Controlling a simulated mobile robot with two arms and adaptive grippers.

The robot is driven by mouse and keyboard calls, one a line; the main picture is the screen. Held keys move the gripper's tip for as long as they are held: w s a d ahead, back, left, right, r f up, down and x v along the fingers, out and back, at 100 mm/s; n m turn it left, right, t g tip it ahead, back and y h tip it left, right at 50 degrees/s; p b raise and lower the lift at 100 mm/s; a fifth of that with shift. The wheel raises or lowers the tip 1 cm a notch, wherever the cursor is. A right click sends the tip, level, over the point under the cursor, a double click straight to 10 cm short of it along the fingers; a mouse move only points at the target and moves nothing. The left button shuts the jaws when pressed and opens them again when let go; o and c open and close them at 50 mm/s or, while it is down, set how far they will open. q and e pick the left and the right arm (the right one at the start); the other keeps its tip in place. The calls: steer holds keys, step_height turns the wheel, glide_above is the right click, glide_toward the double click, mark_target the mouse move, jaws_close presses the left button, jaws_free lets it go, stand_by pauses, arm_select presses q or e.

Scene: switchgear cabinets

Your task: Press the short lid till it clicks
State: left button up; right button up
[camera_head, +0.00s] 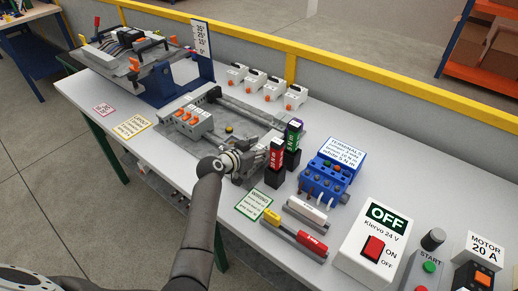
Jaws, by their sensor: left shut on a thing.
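A grey mounting plate (172,128) with slotted grey ducts lies in the middle of the white bench. A long grey duct (240,108) runs along its far side. My left gripper (262,156) is low over the near right corner of the plate, beside the end of the ducts. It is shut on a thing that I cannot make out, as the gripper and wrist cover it. I cannot pick out the short lid for certain. My right gripper is not in view.
Red and green-purple tools (277,153) stand upright in black holders just right of the gripper. A row of white boxes (255,84) stands behind.

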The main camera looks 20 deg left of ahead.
arm_select(q)
steer(key=shift+s+f, duration=0.1)
steer(key=shift+f, duration=0.25)
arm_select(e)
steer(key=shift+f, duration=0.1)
arm_select(q)
steer(key=o, duration=1.2)
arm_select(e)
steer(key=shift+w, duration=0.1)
arm_select(q)
steer(key=shift+r, duration=0.1)
steer(key=v, duration=1.2)
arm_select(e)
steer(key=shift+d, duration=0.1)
